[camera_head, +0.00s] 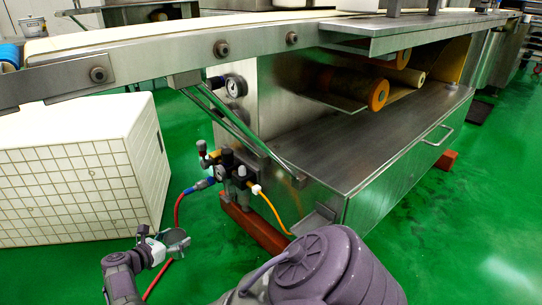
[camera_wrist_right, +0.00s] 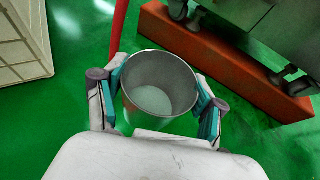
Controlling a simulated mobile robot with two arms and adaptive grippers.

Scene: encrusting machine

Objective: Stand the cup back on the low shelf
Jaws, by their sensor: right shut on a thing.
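A grey metal cup (camera_wrist_right: 160,88) is between the fingers of my right gripper (camera_wrist_right: 161,96) in the right wrist view. Its round mouth faces the camera and it looks empty. The fingers press on it from both sides. In the head view the cup (camera_head: 178,240) and right gripper (camera_head: 165,243) are low at the left, over the green floor. A low, flat steel shelf (camera_head: 350,145) runs along the machine, to the right of the cup and apart from it. My left gripper is not in view.
A white crate (camera_head: 75,175) stands on the floor at the left. Air fittings (camera_head: 228,172) and a red hose (camera_head: 178,208) are between gripper and machine. Orange-ended rollers (camera_head: 378,95) and a conveyor (camera_head: 160,45) overhang the shelf. A red beam (camera_head: 255,228) lies under the machine.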

